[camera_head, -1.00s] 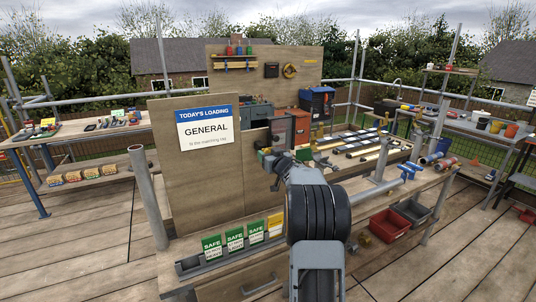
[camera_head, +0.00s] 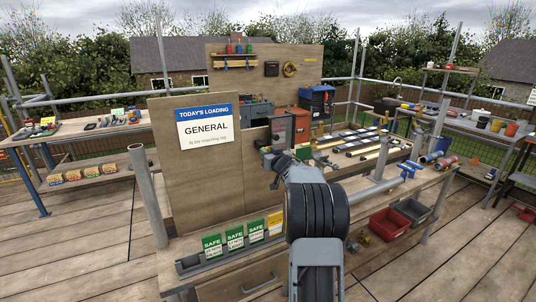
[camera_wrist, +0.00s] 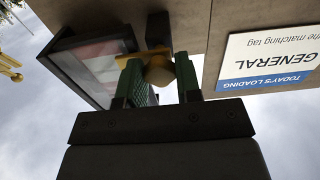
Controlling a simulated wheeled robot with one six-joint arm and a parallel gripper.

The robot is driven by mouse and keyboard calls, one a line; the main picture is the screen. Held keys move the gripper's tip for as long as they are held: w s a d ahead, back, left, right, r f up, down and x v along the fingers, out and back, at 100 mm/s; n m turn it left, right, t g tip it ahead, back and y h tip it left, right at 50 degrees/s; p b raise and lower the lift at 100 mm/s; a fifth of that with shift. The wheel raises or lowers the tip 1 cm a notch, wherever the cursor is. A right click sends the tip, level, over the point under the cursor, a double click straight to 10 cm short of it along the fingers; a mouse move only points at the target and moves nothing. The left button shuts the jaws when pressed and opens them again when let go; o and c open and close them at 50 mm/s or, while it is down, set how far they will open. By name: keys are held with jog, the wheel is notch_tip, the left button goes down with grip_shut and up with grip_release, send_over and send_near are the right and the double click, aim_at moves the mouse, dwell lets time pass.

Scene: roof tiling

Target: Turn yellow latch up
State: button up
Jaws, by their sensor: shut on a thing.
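In the wrist view, which is turned upside down, a yellow latch (camera_wrist: 146,53) with a round tan knob (camera_wrist: 158,72) sits at the edge of a black-framed case (camera_wrist: 62,47). My gripper (camera_wrist: 158,78) has its two green finger pads on either side of the knob and is shut on it. The yellow bar of the latch reaches toward the case's frame. In the head view my gripper (camera_head: 266,153) is at the right part of the wooden board (camera_head: 210,170), below the dark case (camera_head: 283,128). The latch is too small and covered to make out there.
A "GENERAL" sign (camera_head: 205,126) is on the board, left of my gripper. Several green SAFE tags (camera_head: 234,236) and a yellow tag (camera_head: 275,222) stand in a rack below. A red bin (camera_head: 389,223) is at the lower right. Open sky lies around the case in the wrist view.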

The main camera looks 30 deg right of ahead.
jog(key=shift+n+b, duration=4.55)
jog(key=shift+n, duration=4.35)
jog(key=o, duration=0.9)
jog(key=s+a+b, duration=0.1)
jog(key=s+a, duration=0.1)
jog(key=s, duration=1.1)
jog(key=shift+s+b, duration=0.3)
